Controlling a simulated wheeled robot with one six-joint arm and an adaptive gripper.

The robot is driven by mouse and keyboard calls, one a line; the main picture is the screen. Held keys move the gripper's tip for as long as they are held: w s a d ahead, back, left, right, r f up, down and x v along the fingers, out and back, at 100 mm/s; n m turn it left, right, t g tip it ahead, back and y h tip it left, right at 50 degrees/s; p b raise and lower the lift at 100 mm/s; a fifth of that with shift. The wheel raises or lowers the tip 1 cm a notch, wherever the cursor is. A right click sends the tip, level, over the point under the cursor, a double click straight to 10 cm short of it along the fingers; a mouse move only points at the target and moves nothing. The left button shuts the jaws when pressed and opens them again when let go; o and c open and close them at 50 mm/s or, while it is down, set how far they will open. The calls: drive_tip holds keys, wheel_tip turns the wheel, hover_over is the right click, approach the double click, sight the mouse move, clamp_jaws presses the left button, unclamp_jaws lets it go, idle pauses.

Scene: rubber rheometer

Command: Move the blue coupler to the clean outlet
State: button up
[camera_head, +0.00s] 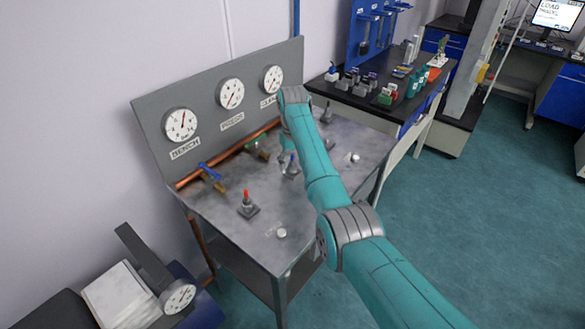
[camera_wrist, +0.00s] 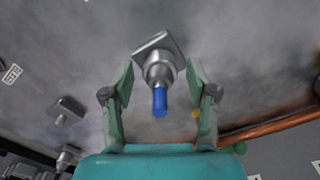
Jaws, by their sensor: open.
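The blue coupler (camera_wrist: 160,100) has a blue end and a grey metal body, and sits in a square-based grey holder (camera_wrist: 159,43) on the bench. My gripper (camera_wrist: 160,76) is open, with one finger on each side of the coupler and visible gaps to both. In the head view the coupler (camera_head: 290,160) shows small beside my arm, which hides most of my gripper. The third gauge (camera_head: 273,79) on the back panel has a label partly hidden by my arm. The clean outlet cannot be made out; my arm covers the area below that gauge.
A red-topped coupler (camera_head: 247,197) stands on the grey bench (camera_head: 230,226). A blue-handled valve (camera_head: 210,172) and a green-handled valve (camera_head: 259,152) sit along the copper pipe (camera_head: 190,181). Gauges marked BENCH (camera_head: 181,124) and PRESS (camera_head: 230,93) are behind.

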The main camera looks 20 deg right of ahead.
sight(293, 162)
drive_tip(key=c, duration=1.1)
drive_tip(key=shift+r, duration=2.45)
clamp_jaws()
drive_tip(key=shift+d, duration=0.1)
